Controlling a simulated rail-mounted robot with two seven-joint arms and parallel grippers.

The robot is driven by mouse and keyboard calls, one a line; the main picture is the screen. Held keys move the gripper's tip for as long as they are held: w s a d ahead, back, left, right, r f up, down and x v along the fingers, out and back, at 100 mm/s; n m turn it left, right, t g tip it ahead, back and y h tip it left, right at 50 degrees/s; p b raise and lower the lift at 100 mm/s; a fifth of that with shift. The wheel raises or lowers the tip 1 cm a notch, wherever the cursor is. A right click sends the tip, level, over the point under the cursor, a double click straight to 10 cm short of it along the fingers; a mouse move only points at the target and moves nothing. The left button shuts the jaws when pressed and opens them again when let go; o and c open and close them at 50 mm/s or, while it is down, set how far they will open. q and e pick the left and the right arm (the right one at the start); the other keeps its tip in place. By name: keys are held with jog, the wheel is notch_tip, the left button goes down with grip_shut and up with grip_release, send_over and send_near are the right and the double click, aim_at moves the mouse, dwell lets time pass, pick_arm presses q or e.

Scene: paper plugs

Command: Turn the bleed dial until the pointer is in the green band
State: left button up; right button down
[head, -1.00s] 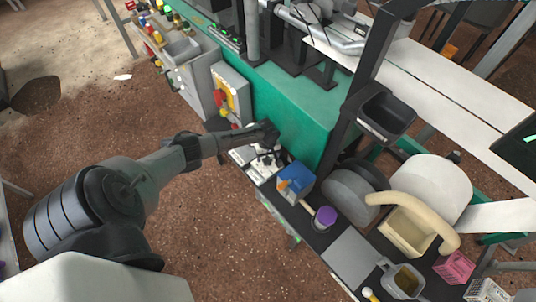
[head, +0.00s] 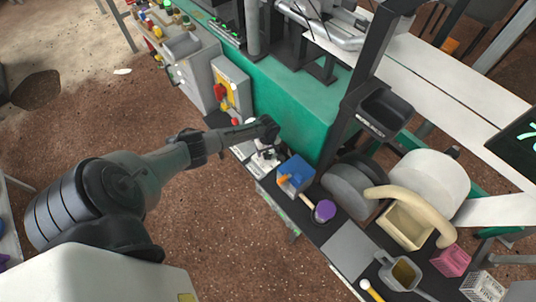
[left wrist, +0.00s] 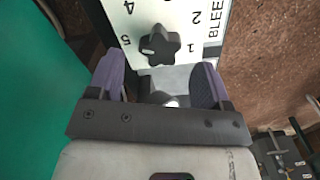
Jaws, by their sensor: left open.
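The bleed dial (left wrist: 160,45) is a black lobed knob on a white panel (left wrist: 133,12) with printed numbers and the letters "BLEE". A short pale mark shows on the knob, on its side toward the 5. No green band can be made out on the visible part of the panel. My left gripper (left wrist: 158,72) is open, its two purple-grey fingers pointing toward the panel. The knob appears between and just beyond the fingertips; contact cannot be told. In the head view the left gripper (head: 270,136) is over the white panel (head: 262,163), and the dial is mostly hidden. The right gripper is not in view.
A green machine side (head: 290,108) stands right beside the gripper. A blue box (head: 296,173) and a purple-topped item (head: 325,210) sit on the dark bench nearby. A grey box with a yellow-and-red switch (head: 231,88) stands behind.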

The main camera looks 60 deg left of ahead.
aim_at(268, 154)
pick_arm(q)
jog(key=shift+f+b, duration=0.5)
jog(key=shift+f, duration=0.4)
jog(key=shift+f+b, duration=0.5)
jog(key=shift+f, duration=0.35)
jog(key=c, duration=0.9)
